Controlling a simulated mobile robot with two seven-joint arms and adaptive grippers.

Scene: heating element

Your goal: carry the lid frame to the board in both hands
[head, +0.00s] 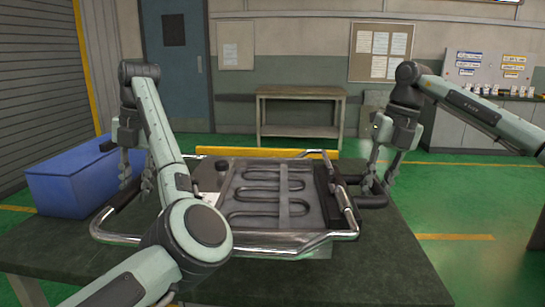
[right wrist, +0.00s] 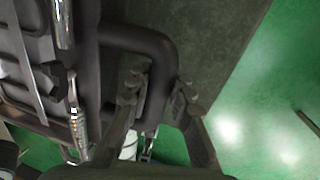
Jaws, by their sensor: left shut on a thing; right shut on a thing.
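The lid frame (head: 296,238) is a bright metal tube frame with black handles at its left and right ends. It surrounds a grey board (head: 230,187) bearing a looped heating element. I cannot tell whether the frame rests or hangs just above the table. My left gripper (head: 137,184) is shut on the left handle, partly hidden by my left arm. My right gripper (head: 377,188) is shut on the right handle. In the right wrist view, the black handle (right wrist: 163,62) passes between the fingers of my right gripper (right wrist: 160,95).
A dark green table (head: 375,270) lies under the frame, with bare room at its front right. A blue bin (head: 70,180) stands at the left. A low bench (head: 300,94) is by the far wall, and a counter (head: 475,118) stands at the back right.

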